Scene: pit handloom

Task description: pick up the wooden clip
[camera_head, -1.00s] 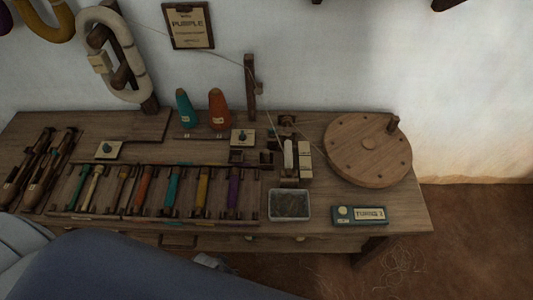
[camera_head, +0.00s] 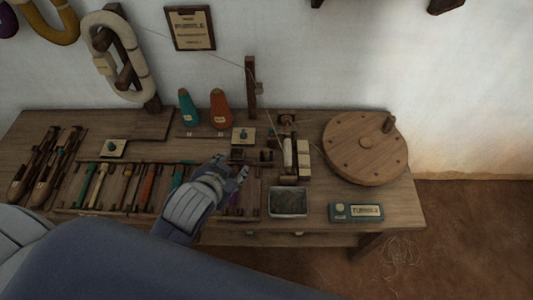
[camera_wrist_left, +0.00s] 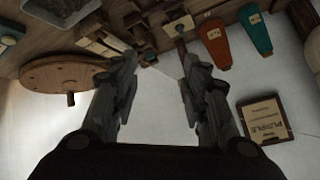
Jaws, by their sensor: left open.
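Small dark wooden pieces lie at the back middle of the bench, one (camera_head: 267,157) just right of my left gripper and another (camera_head: 237,155) right behind its fingers. I cannot tell for sure which is the wooden clip. My left gripper (camera_head: 234,166) is open over the bench, beside the right end of the bobbin rack, and partly hides the purple bobbin. In the left wrist view its two fingers (camera_wrist_left: 160,78) stand wide apart with nothing between them. My right gripper is not in view.
Teal (camera_head: 188,108) and orange (camera_head: 220,110) cones stand behind the gripper, near an upright post (camera_head: 251,90). A winder with a white spool (camera_head: 288,152), a round wooden wheel (camera_head: 365,148), a small tray (camera_head: 288,212) and a counter box (camera_head: 356,212) are to the right.

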